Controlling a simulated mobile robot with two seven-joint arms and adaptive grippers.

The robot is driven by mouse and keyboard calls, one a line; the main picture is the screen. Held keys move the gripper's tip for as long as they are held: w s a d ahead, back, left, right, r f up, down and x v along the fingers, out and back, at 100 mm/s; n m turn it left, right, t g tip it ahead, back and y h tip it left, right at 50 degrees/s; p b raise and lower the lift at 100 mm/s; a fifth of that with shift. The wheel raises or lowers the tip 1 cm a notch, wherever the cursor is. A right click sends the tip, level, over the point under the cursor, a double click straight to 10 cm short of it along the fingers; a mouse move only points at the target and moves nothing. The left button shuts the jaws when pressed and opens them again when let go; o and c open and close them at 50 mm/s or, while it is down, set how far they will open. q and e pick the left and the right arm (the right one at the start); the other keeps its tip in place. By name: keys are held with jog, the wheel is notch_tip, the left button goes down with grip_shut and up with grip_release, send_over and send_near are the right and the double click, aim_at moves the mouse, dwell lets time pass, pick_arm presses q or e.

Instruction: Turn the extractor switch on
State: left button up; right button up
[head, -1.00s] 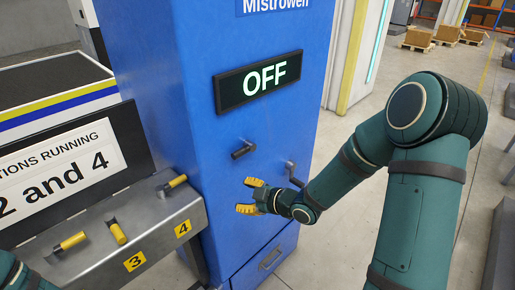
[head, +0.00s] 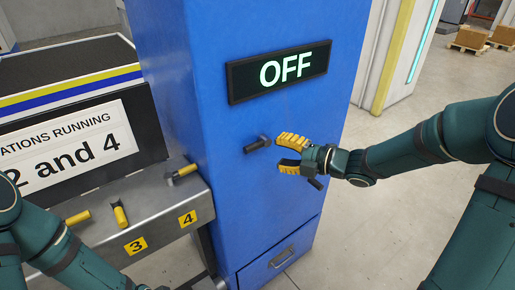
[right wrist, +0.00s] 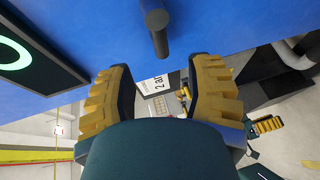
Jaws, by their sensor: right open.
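The extractor is a tall blue cabinet (head: 190,100) with a black display (head: 279,72) that reads OFF in the head view. A short dark lever (head: 257,144) sticks out of its front below the display. My right gripper (head: 280,152) is open, with yellow fingers, just right of this lever. In the right wrist view the lever (right wrist: 156,35) shows ahead of my right gripper (right wrist: 160,64), roughly in line with the gap between the fingers and not clasped. A second dark handle (head: 315,184) is partly hidden behind my right gripper. My left arm shows at lower left; its gripper is out of view.
A grey metal bench (head: 165,205) with several yellow-handled levers and labels 3 and 4 stands left of the cabinet. A sign (head: 65,148) there reads "2 and 4". A drawer handle (head: 281,257) is low on the cabinet.

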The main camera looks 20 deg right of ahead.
aim_at(257, 147)
jog(key=x, duration=0.8)
jog(key=shift+f+b, duration=0.1)
jog(key=shift+b, duration=0.2)
jog(key=shift+d, duration=0.1)
grip_shut()
